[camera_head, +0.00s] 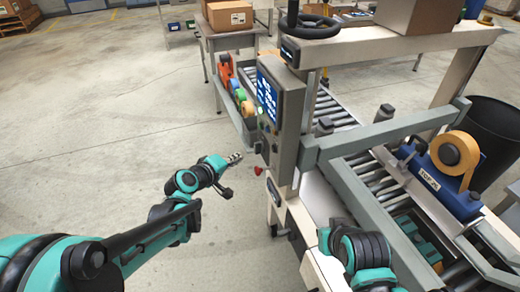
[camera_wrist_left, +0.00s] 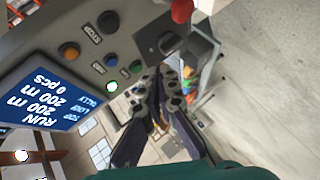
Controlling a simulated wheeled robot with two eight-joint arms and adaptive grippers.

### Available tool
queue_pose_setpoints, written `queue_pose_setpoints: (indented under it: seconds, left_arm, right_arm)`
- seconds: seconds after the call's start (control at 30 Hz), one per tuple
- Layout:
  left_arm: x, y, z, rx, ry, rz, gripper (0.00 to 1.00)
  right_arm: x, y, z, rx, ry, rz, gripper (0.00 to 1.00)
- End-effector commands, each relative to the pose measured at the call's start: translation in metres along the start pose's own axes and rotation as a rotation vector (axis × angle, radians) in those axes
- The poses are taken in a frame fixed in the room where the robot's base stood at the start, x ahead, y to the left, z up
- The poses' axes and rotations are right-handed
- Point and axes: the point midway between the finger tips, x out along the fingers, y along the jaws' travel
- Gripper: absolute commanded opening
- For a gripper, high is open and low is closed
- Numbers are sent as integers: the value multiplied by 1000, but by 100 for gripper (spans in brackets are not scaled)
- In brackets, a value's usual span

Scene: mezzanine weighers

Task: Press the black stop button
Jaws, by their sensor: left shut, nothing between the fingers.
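The black stop button (camera_wrist_left: 107,20) sits on the grey control panel (camera_wrist_left: 130,15) beside a label reading STOP, at the top of the left wrist view. The panel also shows in the head view (camera_head: 290,125), where I cannot single out the stop button. My left gripper (camera_head: 236,158) is shut and empty, just left of the panel's lower part, apart from it. In the left wrist view its fingers (camera_wrist_left: 163,88) come together below the buttons, and the black button lies up and left of them. Part of my right arm shows at lower right, but its gripper does not.
Near the stop button are an orange button (camera_wrist_left: 68,51), a blue button (camera_wrist_left: 97,67), a green button (camera_wrist_left: 138,67), a black switch (camera_wrist_left: 160,42) and a red knob (camera_wrist_left: 182,10). A roller conveyor (camera_head: 335,110) runs behind the panel. Open floor (camera_head: 100,110) lies left.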

Motion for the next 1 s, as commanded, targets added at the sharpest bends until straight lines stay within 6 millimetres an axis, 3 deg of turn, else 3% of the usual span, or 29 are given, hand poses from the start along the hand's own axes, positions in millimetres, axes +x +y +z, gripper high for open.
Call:
queue_pose_setpoints:
  seconds: [0.47, 1.0]
  left_arm:
    - [4, 3, 3, -3, -1, 2, 0]
    - [52, 37, 38, -1, -2, 2, 0]
  right_arm:
    - [0, 0, 0, 0, 0, 0, 0]
    - [2, 0, 1, 0, 0, 0, 0]
